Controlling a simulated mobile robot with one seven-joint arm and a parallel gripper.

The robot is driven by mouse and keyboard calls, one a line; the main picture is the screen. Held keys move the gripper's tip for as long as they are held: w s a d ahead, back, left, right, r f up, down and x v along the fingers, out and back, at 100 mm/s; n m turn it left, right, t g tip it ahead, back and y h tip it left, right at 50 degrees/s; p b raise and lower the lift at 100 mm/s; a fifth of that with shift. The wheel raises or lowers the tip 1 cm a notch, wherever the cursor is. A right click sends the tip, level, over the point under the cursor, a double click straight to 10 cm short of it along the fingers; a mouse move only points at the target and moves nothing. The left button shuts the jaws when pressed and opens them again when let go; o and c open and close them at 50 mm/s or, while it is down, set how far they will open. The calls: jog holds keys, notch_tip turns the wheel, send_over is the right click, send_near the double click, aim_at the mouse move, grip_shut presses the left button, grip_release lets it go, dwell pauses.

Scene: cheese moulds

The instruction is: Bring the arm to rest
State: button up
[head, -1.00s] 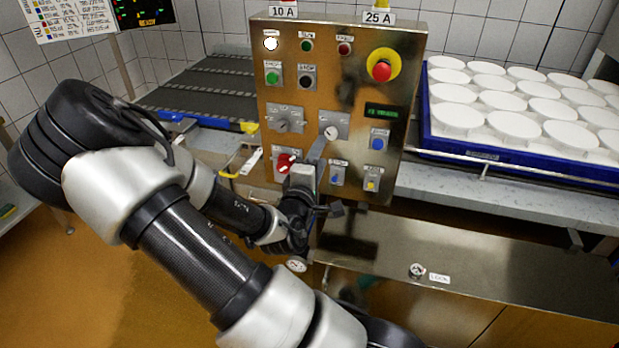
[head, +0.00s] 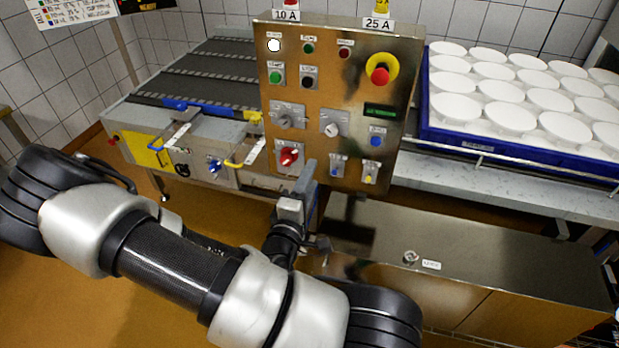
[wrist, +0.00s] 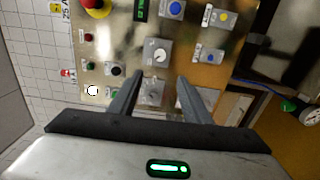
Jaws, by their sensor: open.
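My gripper (head: 306,181) is at the lower left of the upright metal control panel (head: 345,95), in front of it. In the wrist view my gripper (wrist: 160,92) has its two fingers apart, with nothing between them but the panel (wrist: 125,50) behind. The fingers seem clear of the panel, though the exact gap cannot be judged. My arm is bent and reaches in from the left and below in the head view. A red rotary switch (head: 289,156) shows just left of the fingers.
A conveyor (head: 215,80) stands behind left, with a yellow-and-grey end. A blue tray (head: 450,140) of white moulds stands on the right. A metal cabinet (head: 480,255) with a lock lies below the panel. Orange floor (head: 60,300) is open at the left.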

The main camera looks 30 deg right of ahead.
jog(key=w+a+f+m+g+y, duration=0.3)
jog(key=a+f+m+g+y, duration=0.1)
jog(key=a+f+m+y, duration=0.35)
jog(key=a+r+y, duration=0.5)
jog(key=a+r, duration=0.3)
jog(key=a, duration=0.3)
jog(key=s+a+r+g+y, duration=0.1)
jog(key=s+a+r+y, duration=0.1)
jog(key=r, duration=0.4)
jog(key=s+a+r+y, duration=0.1)
jog(key=s+r, duration=0.1)
jog(key=r, duration=0.3)
jog(key=s+d+r+g+h, duration=0.1)
jog(key=s+d+r, duration=0.3)
jog(key=s+r, duration=0.5)
jog(key=s, duration=0.3)
jog(key=shift+r+m+h+p, duration=0.25)
jog(key=shift+m+h+p, duration=0.05)
jog(key=shift+m+h, duration=0.05)
